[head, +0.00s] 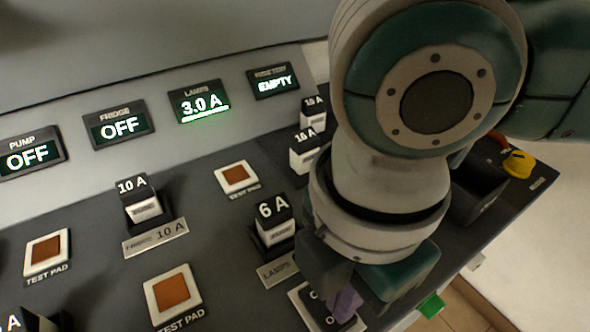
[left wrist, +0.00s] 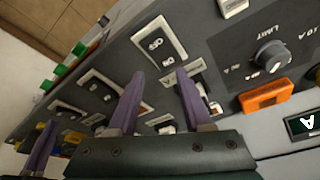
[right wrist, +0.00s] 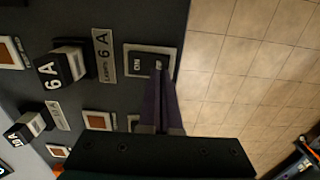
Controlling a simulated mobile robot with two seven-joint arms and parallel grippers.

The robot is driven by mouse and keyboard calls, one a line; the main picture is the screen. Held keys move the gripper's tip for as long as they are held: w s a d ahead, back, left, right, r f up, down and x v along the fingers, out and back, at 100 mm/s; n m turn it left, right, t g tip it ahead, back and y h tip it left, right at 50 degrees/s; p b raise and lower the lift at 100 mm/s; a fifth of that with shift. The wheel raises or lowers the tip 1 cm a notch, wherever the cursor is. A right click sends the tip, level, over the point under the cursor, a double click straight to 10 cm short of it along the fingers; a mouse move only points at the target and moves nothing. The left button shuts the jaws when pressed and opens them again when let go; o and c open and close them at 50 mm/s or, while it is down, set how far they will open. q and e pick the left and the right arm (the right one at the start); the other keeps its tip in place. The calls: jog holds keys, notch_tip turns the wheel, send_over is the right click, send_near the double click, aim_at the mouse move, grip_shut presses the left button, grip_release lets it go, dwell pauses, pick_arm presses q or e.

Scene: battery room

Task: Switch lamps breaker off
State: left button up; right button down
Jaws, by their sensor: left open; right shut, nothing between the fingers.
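The lamps breaker (right wrist: 137,60) is a dark rocker in a pale frame beside the "LAMPS 6 A" plate (right wrist: 104,56) in the right wrist view. In the head view its frame (head: 303,296) is partly hidden by my right arm. My right gripper (right wrist: 160,78) is shut and empty, with its purple fingertips at the OFF end of the rocker. Whether they touch or press it I cannot tell. The lamps display (head: 201,104) reads 3.0 A in green. My left gripper (left wrist: 160,76) is open and empty above another part of the panel.
The fridge display (head: 120,125) and pump display (head: 30,158) read OFF. A 6 A fuse block (head: 273,222) stands close to my right gripper. Other rockers (left wrist: 160,44) and an orange block (left wrist: 263,96) lie near my left gripper. Tiled floor (right wrist: 250,60) shows beyond the panel edge.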

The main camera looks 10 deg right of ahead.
pick_arm(q)
jog(key=shift+d+f, duration=0.1)
jog(key=shift+d, duration=0.05)
pick_arm(e)
jog(key=shift+f, duration=0.15)
pick_arm(q)
jog(key=shift+f+b, duration=0.45)
jog(key=shift+b, duration=0.1)
pick_arm(e)
jog(key=shift+f, duration=0.85)
notch_tip(320, 180, up, 7)
jog(key=p, duration=0.8)
jog(key=shift+r+p, duration=0.1)
jog(key=shift+p, duration=0.25)
pick_arm(q)
notch_tip(320, 180, up, 9)
jog(key=shift+f, duration=0.2)
